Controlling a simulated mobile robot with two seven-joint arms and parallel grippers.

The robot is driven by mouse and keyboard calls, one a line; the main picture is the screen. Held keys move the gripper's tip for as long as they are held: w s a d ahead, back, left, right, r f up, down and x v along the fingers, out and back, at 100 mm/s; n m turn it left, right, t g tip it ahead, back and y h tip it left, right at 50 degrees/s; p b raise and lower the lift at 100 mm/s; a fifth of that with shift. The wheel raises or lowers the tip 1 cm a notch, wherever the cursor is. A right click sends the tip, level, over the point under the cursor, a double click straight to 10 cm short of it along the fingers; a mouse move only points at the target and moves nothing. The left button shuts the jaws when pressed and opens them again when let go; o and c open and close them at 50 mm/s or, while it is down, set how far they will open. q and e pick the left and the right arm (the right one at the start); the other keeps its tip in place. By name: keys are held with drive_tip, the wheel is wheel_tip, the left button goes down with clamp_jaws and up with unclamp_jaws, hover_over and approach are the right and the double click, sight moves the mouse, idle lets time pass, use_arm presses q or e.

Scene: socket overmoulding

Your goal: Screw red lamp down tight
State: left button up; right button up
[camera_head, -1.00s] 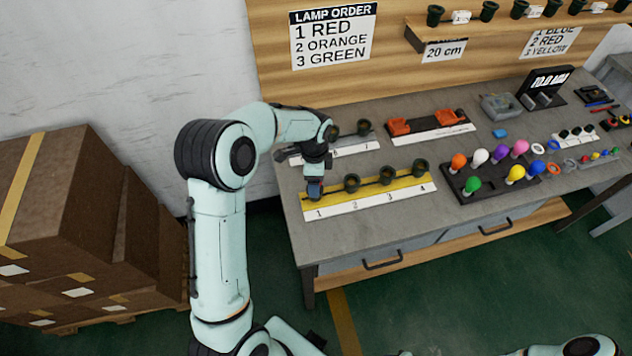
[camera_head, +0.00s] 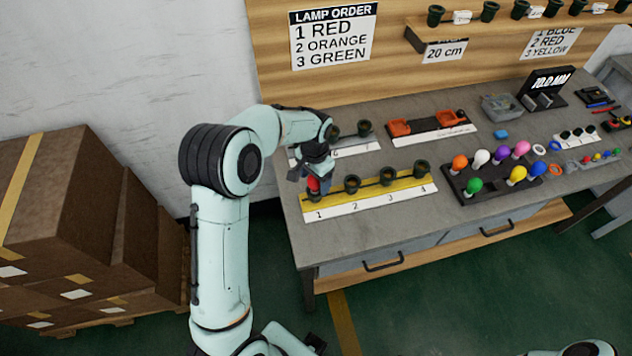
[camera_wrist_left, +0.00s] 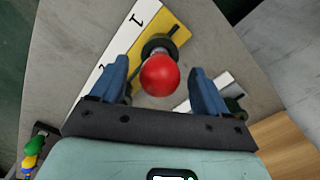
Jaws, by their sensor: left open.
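The red lamp (camera_head: 313,184) stands in the socket at position 1 of the yellow strip (camera_head: 395,188). In the left wrist view the red lamp (camera_wrist_left: 160,75) shows as a round bulb over the dark socket (camera_wrist_left: 160,45). I cannot tell how deep it is seated. My left gripper (camera_head: 311,176) is at the lamp, above the socket. In the left wrist view its blue fingers (camera_wrist_left: 158,85) are spread, one on each side of the bulb, with gaps between. My right gripper does not show.
Empty sockets (camera_head: 387,175) stand at positions 2 to 4. A dark tray (camera_head: 490,180) with several coloured lamps is to the right. A grey strip with sockets (camera_head: 364,128) lies behind my gripper. The front of the grey table (camera_head: 370,231) is clear.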

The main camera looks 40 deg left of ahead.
use_arm(q)
drive_tip(key=c, duration=1)
drive_tip(key=m, duration=0.4)
drive_tip(key=shift+m, duration=0.4)
drive_tip(key=shift+m+p, duration=0.35)
drive_tip(key=shift+m, duration=0.45)
drive_tip(key=o, duration=1)
